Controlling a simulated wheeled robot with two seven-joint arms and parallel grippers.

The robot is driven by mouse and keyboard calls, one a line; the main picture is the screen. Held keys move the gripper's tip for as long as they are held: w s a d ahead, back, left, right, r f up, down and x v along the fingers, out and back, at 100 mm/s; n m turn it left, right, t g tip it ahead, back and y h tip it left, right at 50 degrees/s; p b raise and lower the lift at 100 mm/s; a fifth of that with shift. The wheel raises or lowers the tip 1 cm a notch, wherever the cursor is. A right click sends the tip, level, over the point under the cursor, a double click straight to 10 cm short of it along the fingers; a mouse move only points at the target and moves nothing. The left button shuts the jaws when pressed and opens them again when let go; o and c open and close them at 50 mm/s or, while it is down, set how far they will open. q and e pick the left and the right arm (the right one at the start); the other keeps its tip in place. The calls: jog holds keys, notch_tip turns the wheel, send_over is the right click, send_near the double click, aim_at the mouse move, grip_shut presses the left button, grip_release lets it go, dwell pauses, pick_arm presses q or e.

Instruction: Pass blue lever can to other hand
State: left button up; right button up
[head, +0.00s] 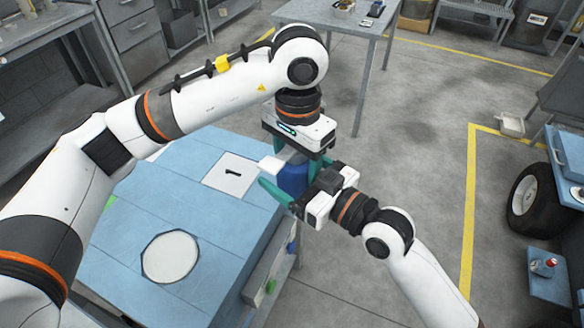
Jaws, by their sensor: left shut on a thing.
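The blue lever can (292,181) is held up near the right edge of the blue-topped table, partly hidden by both grippers. My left gripper (298,158) comes down from above and is shut on the can. My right gripper (287,186) reaches in from the lower right. One of its teal fingers passes along the near side of the can. Its other finger is mostly hidden behind the can and the gripper bodies, so I cannot tell whether it grips the can or only surrounds it.
The blue-topped table (130,255) bears a plate marked 1 (232,174) and a pale round disc (170,257). A grey table (340,17) with small items stands behind. A blue cart with a black wheel (530,202) is at right. The floor between is clear.

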jog(key=shift+c, duration=0.6)
jog(key=c, duration=1.2)
pick_arm(q)
jog(key=o, duration=1.3)
jog(key=shift+s, duration=0.1)
jog(key=shift+s+d, duration=0.1)
jog(key=shift+d, duration=0.05)
pick_arm(e)
jog(key=shift+w, duration=0.1)
